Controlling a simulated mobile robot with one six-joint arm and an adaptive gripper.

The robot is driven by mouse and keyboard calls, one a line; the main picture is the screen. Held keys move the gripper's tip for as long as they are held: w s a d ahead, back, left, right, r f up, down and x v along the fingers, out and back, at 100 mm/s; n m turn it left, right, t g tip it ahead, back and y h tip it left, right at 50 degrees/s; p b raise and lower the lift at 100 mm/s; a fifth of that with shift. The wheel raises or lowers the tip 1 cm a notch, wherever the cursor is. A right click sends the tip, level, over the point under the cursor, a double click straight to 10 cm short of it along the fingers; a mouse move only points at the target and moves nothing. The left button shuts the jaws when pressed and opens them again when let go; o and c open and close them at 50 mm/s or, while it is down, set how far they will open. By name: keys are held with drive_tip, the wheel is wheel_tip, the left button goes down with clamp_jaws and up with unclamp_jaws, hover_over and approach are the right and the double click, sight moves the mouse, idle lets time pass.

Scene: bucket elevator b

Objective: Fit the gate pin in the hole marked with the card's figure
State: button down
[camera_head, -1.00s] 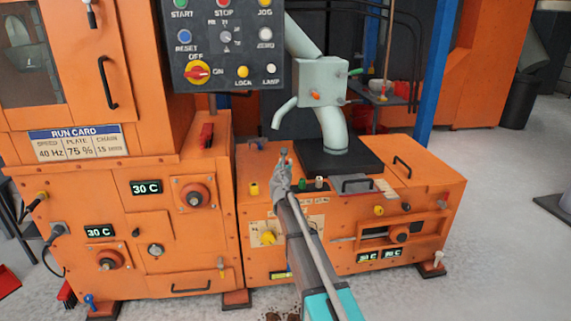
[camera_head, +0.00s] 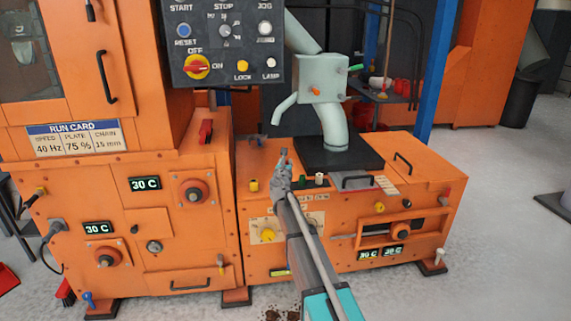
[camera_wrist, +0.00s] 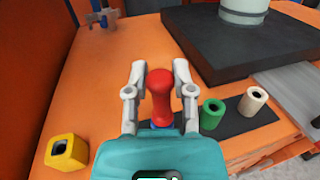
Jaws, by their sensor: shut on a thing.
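My gripper (camera_wrist: 160,82) is shut on a red, round-topped pin or handle (camera_wrist: 160,95), which stands upright between the fingers. A bit of blue (camera_wrist: 160,124) shows below it; its lower end is hidden by my gripper. In the head view my gripper (camera_head: 283,158) is over the orange cabinet's top, and the red piece cannot be made out there. The run card (camera_head: 75,138) on the left machine reads 40 Hz, plate 75 % and chain 15 mm. I cannot make out a marked hole for the pin.
Green (camera_wrist: 212,113) and cream (camera_wrist: 253,101) hollow cylinders stand on a dark strip to the right. A yellow holed block (camera_wrist: 66,150) is at left. A black slab (camera_wrist: 225,60) under the grey spout (camera_head: 333,128) lies behind. The control panel (camera_head: 224,45) hangs above left.

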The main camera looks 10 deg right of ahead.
drive_tip(key=shift+f+b, duration=0.3)
drive_tip(key=shift+f, duration=0.05)
drive_tip(key=shift+c, duration=2)
unclamp_jaws()
drive_tip(key=shift+s, duration=0.1)
drive_tip(key=v, duration=1.2)
